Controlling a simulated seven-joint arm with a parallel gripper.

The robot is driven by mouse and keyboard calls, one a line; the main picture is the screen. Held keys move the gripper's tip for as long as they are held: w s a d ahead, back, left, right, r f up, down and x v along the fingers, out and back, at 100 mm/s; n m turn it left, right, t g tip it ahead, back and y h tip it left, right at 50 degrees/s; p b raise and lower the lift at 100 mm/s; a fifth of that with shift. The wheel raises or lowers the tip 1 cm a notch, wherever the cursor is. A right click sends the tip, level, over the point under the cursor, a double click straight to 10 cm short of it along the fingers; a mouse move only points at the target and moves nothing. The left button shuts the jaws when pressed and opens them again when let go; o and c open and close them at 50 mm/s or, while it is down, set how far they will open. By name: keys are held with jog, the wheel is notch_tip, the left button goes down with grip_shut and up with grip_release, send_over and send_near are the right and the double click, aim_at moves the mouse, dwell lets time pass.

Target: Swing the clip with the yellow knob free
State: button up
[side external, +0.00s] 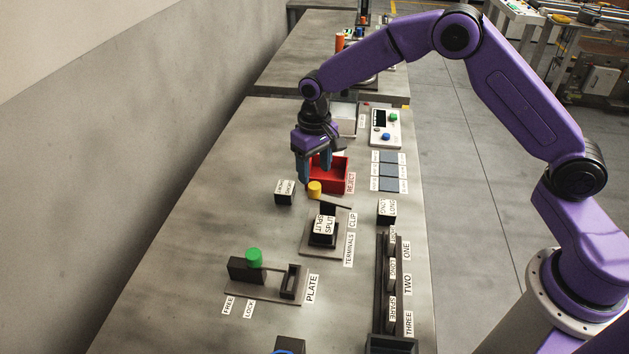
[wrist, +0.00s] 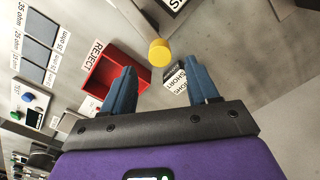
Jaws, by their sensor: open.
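The clip's yellow knob (side external: 314,188) stands at the back of the terminals fixture (side external: 311,243), with a dark bar (side external: 335,207) beside it near the CLIP label. The knob also shows in the wrist view (wrist: 159,52), just beyond and between my fingertips. My gripper (side external: 314,176) points down above and slightly behind the knob. In the wrist view its two blue fingers (wrist: 167,77) are apart with nothing between them. In the side view the fingers overlap the red bin, so I cannot tell their exact height over the knob.
A red reject bin (side external: 341,178) stands close behind the knob. A block marked SHORT (side external: 285,198) lies to the left and a block marked LONG (side external: 386,211) to the right. The plate fixture with a green knob (side external: 253,257) is nearer the camera. The table's left side is clear.

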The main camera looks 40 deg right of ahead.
aim_at(315, 185)
jog(key=shift+f, duration=2.35)
